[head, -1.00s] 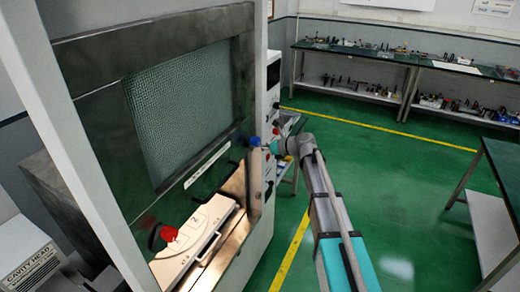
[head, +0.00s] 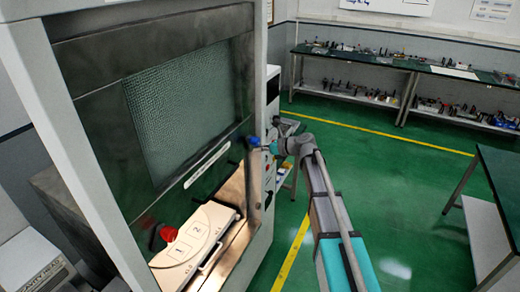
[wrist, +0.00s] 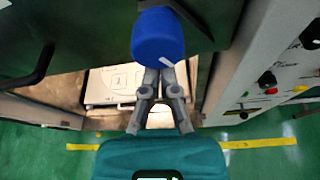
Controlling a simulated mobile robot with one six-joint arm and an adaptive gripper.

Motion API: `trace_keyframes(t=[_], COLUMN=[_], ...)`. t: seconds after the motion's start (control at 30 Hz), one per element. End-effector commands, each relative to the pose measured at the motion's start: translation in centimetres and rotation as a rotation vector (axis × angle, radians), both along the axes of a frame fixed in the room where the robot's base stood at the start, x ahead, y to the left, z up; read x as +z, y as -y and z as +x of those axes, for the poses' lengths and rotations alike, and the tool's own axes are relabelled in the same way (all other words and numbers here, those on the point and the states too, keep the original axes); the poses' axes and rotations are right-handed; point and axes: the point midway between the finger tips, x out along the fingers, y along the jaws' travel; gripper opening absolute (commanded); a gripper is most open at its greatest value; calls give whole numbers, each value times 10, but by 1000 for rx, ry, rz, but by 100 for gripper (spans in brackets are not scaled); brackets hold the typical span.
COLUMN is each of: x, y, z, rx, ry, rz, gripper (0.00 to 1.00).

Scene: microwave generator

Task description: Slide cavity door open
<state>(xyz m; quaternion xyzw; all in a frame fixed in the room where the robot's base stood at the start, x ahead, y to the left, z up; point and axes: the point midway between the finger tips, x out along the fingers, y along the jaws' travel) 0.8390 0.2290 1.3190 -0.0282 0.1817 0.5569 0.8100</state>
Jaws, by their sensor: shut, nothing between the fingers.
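The cavity door (head: 190,108) is a dark metal panel with a mesh window on the front of a tall pale cabinet. A gap is open below its lower edge, which carries a black bar handle (wrist: 35,66). My gripper (head: 262,145) is at this knob. In the wrist view my gripper (wrist: 161,72) is shut, with its fingertips right at the knob's lower edge and partly hidden by it. Contact cannot be told.
A white tray marked 1 and 2 (head: 198,232) lies in the cavity, with a red knob (head: 169,233) at its left. A control panel with knobs (wrist: 265,80) is close on the right. Green floor is free beyond; a table (head: 500,175) stands far right.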

Motion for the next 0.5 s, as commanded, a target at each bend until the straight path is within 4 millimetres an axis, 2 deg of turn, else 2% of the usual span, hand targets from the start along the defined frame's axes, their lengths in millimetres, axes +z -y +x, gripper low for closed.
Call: trace_keyframes(t=[0.27,0.5], x=[-1,-9], y=[0,-1], z=[0,-1], rx=[0,0], ry=[0,0], rz=[0,-1], gripper=[0,0])
